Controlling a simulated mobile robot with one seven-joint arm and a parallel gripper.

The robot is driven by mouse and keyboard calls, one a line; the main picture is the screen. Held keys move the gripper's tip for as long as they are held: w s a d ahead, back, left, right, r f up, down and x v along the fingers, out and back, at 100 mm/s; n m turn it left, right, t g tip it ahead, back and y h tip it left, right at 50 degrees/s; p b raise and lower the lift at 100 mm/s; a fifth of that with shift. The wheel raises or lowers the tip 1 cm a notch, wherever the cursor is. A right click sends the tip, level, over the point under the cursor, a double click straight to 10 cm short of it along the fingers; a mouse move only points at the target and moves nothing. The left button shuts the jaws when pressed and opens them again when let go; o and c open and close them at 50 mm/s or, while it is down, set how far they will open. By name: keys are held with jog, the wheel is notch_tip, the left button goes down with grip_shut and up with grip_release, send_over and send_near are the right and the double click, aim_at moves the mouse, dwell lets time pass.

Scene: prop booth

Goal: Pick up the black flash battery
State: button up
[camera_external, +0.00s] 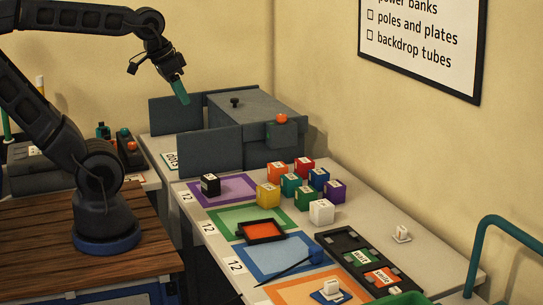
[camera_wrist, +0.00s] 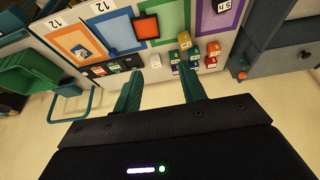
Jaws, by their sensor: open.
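The black flash battery, seen as a small black cube (camera_external: 210,184) with a pale label on top, sits on the left part of the purple-bordered mat (camera_external: 244,196). In the wrist view a black cube (camera_wrist: 222,5) shows at the top edge, partly cut off, on the purple mat. My gripper (camera_external: 181,97) is raised in the air, above and to the left of the cube in the external view. Its two teal fingers (camera_wrist: 160,70) are apart in the wrist view, with nothing held between them.
Several coloured cubes stand close together right of the mat, including yellow (camera_external: 268,195) and white (camera_external: 322,212) ones. Grey upright panels (camera_external: 211,152) and a grey box (camera_external: 255,108) stand behind. An orange tray (camera_external: 262,230) lies in front on the green mat.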

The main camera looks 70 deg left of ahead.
jog(key=o, duration=0.6)
jog(key=n+g+h, duration=0.4)
jog(key=n, duration=1.6)
send_over(210, 177)
jog(key=a, duration=0.4)
notch_tip(210, 177, down, 27)
jog(key=shift+h, duration=0.3)
jog(key=x, duration=0.6)
jog(key=shift+s+f, duration=0.35)
jog(key=shift+s, duration=0.05)
jog(key=shift+x, duration=2.9)
